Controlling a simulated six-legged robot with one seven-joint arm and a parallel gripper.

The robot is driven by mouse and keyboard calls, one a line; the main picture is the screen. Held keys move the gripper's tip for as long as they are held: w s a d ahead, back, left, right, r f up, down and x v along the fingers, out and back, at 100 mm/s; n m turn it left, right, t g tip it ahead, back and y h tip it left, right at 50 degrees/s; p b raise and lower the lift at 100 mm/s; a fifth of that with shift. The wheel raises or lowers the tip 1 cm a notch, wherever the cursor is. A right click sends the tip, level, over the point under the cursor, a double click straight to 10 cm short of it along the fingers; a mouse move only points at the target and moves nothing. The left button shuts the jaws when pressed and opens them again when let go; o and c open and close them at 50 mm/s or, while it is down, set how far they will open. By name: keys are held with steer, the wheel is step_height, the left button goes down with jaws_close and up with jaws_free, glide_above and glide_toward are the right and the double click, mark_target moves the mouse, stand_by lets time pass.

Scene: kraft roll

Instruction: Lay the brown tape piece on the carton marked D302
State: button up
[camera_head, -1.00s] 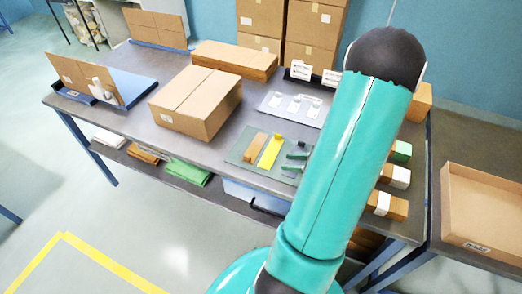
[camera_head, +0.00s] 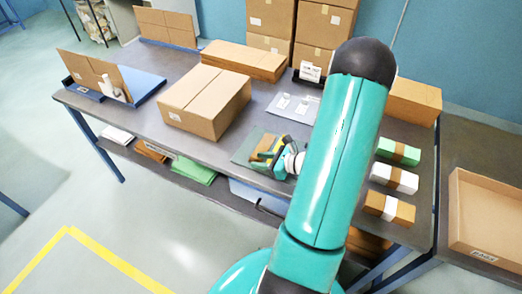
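A green-grey mat (camera_head: 243,149) lies near the front edge of the table. A brown strip (camera_head: 264,146), likely the brown tape piece, shows on it beside my gripper (camera_head: 268,156). My gripper is low over the mat and covers most of it, including the yellow strip's place. Its fingertips are too small and hidden to tell whether they are open or touching the strip. A large closed carton (camera_head: 207,100) stands left of the mat, with a pale label on its front left side. I cannot read D302 on any carton.
Flat cartons (camera_head: 243,60) lie behind, and stacked cartons (camera_head: 322,25) stand at the back. Banded bundles (camera_head: 394,178) line the right side. An open box (camera_head: 487,212) stands at far right. Bare tabletop lies between the carton and mat.

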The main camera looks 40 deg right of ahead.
jaws_close()
steer(key=shift+r, duration=0.15)
